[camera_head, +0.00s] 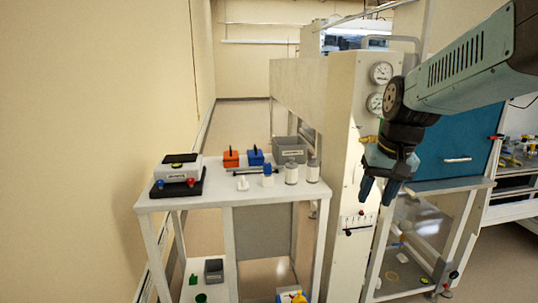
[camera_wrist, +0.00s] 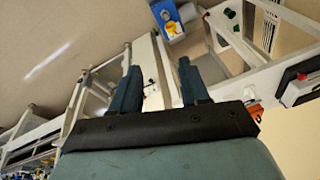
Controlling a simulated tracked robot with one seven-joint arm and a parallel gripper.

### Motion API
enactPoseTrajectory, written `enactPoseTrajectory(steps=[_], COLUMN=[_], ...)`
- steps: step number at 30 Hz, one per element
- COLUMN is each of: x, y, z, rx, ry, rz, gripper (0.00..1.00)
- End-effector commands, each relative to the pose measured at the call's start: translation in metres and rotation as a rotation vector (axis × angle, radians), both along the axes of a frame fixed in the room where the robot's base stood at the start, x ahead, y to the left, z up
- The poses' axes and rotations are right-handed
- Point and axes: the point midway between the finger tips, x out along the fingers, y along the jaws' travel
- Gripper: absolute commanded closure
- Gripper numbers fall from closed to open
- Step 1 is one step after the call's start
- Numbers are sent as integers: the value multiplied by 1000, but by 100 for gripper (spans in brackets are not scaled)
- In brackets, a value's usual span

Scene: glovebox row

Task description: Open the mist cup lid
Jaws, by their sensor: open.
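My gripper (camera_head: 378,190) hangs fingers down in front of the tall white cabinet column, right of the white table. Its two blue-grey fingers also show in the wrist view (camera_wrist: 158,75), apart with nothing between them. I cannot tell for certain which item is the mist cup. On the table, a white device (camera_head: 181,168) with a dark top plate sits on a black base with a red and a blue knob. Two white canisters (camera_head: 292,175) (camera_head: 313,172) with grey tops stand at the table's right end. My gripper touches none of these.
The white table (camera_head: 220,200) also holds an orange box (camera_head: 231,159), a blue box (camera_head: 256,158), a grey bin (camera_head: 290,150) and small white pieces. The column (camera_head: 350,130) with gauges stands beside it. A blue-panelled glovebox (camera_head: 445,155) is at right. The table's front middle is clear.

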Motion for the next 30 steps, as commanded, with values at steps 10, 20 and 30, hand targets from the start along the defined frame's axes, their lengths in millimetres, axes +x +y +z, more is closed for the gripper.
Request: enactPoseTrajectory(steps=[10, 20, 30], x=[-65, -97, -98], y=[-1, -4, -4], z=[21, 24, 24], rx=[-84, -125, -128], ry=[-192, -295, -300], rz=[64, 98, 100], gripper=[55, 58, 58])
